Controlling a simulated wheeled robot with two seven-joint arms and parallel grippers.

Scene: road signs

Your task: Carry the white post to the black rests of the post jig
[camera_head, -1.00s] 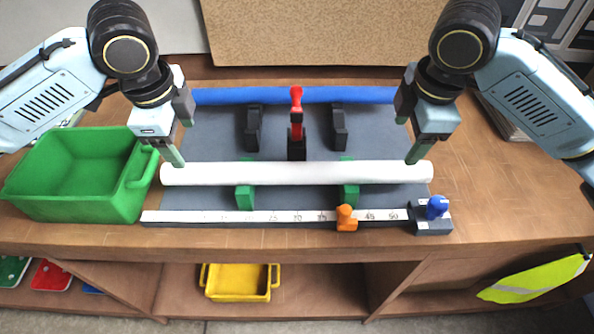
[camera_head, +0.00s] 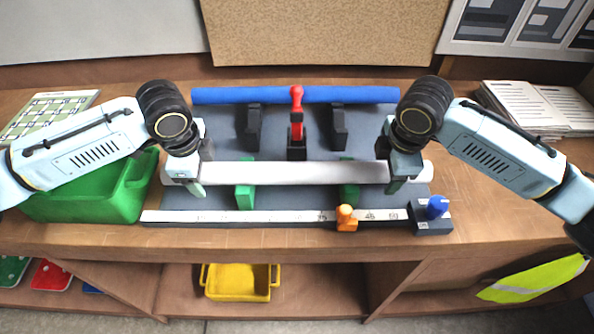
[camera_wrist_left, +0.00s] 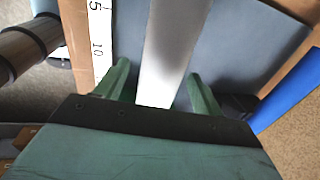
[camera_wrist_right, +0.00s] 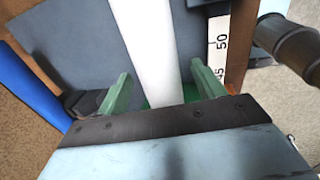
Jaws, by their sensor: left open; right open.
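The white post (camera_head: 290,172) lies level across the green rests (camera_head: 245,196) at the front of the grey jig board. The black rests (camera_head: 253,128) of the post jig stand behind it, empty, with a second black rest (camera_head: 338,130) to the right. My left gripper (camera_head: 198,188) is open near the post's left end; in the left wrist view the post (camera_wrist_left: 170,50) lies between its fingers (camera_wrist_left: 158,90). My right gripper (camera_head: 396,184) is open near the right end; in the right wrist view the post (camera_wrist_right: 148,50) lies between its fingers (camera_wrist_right: 160,90).
A red clamp (camera_head: 297,110) stands between the black rests. A blue post (camera_head: 290,95) lies along the back. A white ruler (camera_head: 250,216) with an orange slider (camera_head: 346,217) and blue knob (camera_head: 437,207) runs along the front. A green bin (camera_head: 90,200) stands at left.

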